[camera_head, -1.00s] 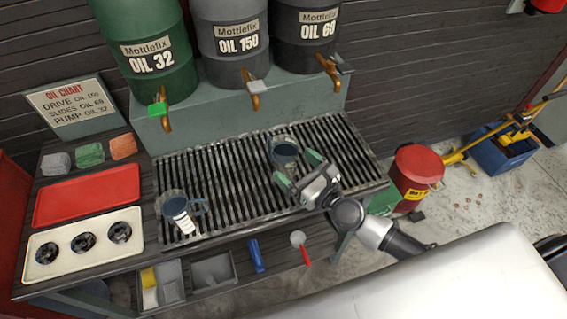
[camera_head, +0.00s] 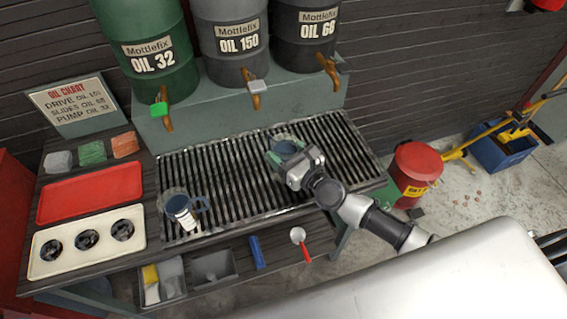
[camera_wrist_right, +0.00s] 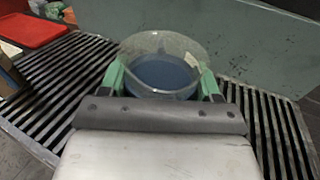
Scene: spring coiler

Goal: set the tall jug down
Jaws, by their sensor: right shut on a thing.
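The jug in my right gripper is a clear vessel with dark blue liquid in it. It shows in the head view (camera_head: 285,147), over the right part of the slatted grate, and in the right wrist view (camera_wrist_right: 160,72). My right gripper (camera_head: 287,158) has its green fingers on both sides of the jug and is shut on it. The jug looks upright; whether its base touches the grate is hidden. A second clear jug (camera_head: 179,208) with a white label and blue handle stands at the grate's left end. My left gripper is not in view.
The slatted grate (camera_head: 235,165) is bare between the two jugs. Three oil drums with taps stand behind it, the green one (camera_head: 150,50) at left. A red tray (camera_head: 75,193) and a cream tray (camera_head: 60,265) lie left. A red bin (camera_head: 417,165) stands right.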

